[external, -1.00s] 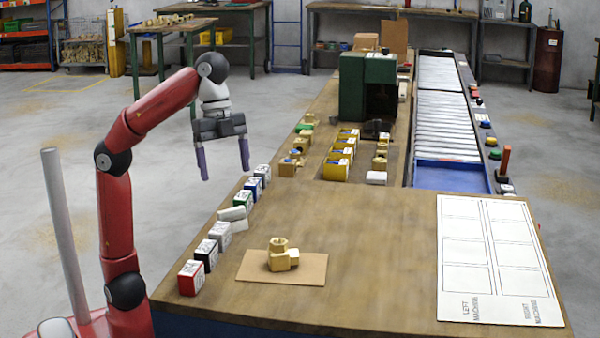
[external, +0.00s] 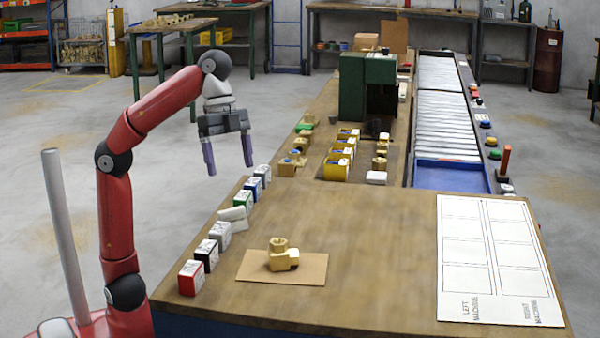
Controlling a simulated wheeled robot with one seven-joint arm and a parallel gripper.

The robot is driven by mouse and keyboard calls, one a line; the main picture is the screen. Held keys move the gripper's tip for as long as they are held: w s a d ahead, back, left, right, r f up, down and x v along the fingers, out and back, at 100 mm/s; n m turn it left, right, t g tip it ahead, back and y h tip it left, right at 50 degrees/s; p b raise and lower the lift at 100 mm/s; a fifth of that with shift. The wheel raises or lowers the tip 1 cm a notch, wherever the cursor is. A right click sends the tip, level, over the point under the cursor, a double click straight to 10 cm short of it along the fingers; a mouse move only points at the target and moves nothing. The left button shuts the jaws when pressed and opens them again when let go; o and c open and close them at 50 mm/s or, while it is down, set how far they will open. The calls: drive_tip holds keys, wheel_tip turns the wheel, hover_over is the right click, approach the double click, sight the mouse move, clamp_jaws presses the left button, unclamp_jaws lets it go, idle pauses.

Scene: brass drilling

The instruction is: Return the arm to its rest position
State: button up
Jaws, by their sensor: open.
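My red arm (external: 118,210) stands at the left, upright, with its upper link bent over toward the right. My gripper (external: 229,157) points down with its two purple fingers spread apart. Nothing is between the fingers. It hangs in the air beyond the left edge of the wooden table (external: 370,260), above and left of the row of small boxes. No marker for the rest position shows.
Several small boxes, including a red one (external: 191,278), line the table's left edge. A brass fitting (external: 281,254) stands on a tan board (external: 256,266). A white two-column sheet (external: 492,255) lies at right. A green machine (external: 352,88) and roller conveyor (external: 443,100) stand behind.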

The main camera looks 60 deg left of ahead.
drive_tip(key=w+a+f+n+h, duration=0.1)
drive_tip(key=w+a+n, duration=0.1)
drive_tip(key=n, duration=0.1)
drive_tip(key=w+a+f+n+t+h+b, duration=0.1)
drive_tip(key=w+a+n, duration=0.1)
drive_tip(key=w+n, duration=0.1)
drive_tip(key=w+a+f+n+h+b, duration=0.1)
drive_tip(key=w+a+n+h, duration=0.1)
drive_tip(key=w+a+n, duration=0.1)
drive_tip(key=shift+w+f+n+t, duration=0.1)
drive_tip(key=shift+f+n+t, duration=0.15)
drive_tip(key=shift+n, duration=0.35)
drive_tip(key=w+a+f+n+t+h+b, duration=0.1)
drive_tip(key=w+a+f+n+t, duration=0.2)
drive_tip(key=a+n, duration=0.45)
drive_tip(key=w+a+f+n+t, duration=0.1)
drive_tip(key=w+a+n+t, duration=0.2)
drive_tip(key=a+n+t, duration=0.35)
drive_tip(key=s+a+f+n+y, duration=0.35)
drive_tip(key=a+f+y, duration=0.25)
drive_tip(key=a+f, duration=0.5)
drive_tip(key=s+d+f+m+g+y+p, duration=0.2)
drive_tip(key=s+d+f+m+g+p, duration=0.2)
drive_tip(key=s+d+f+m, duration=0.5)
drive_tip(key=s+f+m+g, duration=0.1)
drive_tip(key=s+f+m, duration=0.1)
drive_tip(key=s, duration=0.1)
drive_tip(key=shift+s+y, duration=0.15)
drive_tip(key=shift+y, duration=0.25)
drive_tip(key=shift+d, duration=0.1)
